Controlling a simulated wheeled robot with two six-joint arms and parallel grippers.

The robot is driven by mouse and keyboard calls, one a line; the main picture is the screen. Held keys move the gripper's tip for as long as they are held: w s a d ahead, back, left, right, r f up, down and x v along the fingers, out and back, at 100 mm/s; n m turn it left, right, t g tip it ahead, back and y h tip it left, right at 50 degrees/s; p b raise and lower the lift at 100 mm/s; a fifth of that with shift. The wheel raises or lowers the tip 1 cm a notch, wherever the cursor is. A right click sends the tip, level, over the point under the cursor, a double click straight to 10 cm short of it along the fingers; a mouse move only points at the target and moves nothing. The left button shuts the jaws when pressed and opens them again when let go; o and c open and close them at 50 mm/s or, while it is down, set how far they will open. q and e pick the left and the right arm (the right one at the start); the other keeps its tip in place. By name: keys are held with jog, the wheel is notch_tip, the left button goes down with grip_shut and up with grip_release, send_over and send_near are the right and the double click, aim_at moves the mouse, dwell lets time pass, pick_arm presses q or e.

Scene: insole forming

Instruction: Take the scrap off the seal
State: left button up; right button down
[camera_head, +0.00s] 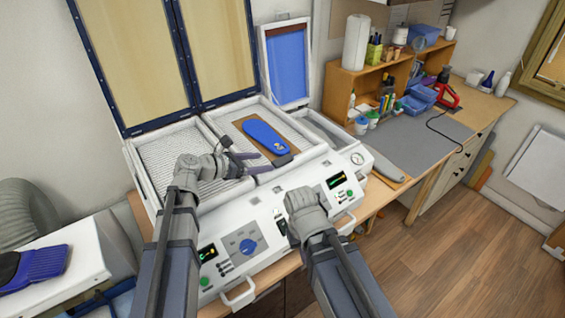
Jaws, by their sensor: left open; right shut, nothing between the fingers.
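A white two-bed press (318,176) stands on the bench with its lids up. A small dark grey piece (283,160), which looks like the scrap, lies at the front rim of the right bed, by the heel end of a blue insole (262,134). My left gripper (262,161) is open over the front of the right bed, its fingers pointing right toward the dark piece. I cannot tell whether they touch it. My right gripper (283,226) is shut and empty, low over the front control panel, partly hidden by its wrist.
The insole lies on a brown board (240,124). The left bed (170,150) is empty. Two tan membranes in dark frames (130,60) stand raised behind. A blue-faced panel (287,62) stands behind the right bed. A shelf (345,85) and grey mat (425,135) are at right.

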aim_at(276, 162)
pick_arm(q)
jog(key=b+x, duration=0.1)
jog(key=x, duration=0.1)
jog(key=b+x, duration=0.1)
jog(key=x, duration=0.2)
jog(key=shift+a+f, duration=0.15)
jog(key=shift+f, duration=0.2)
jog(key=shift+s+r, duration=0.1)
jog(key=shift+s, duration=0.05)
grip_shut()
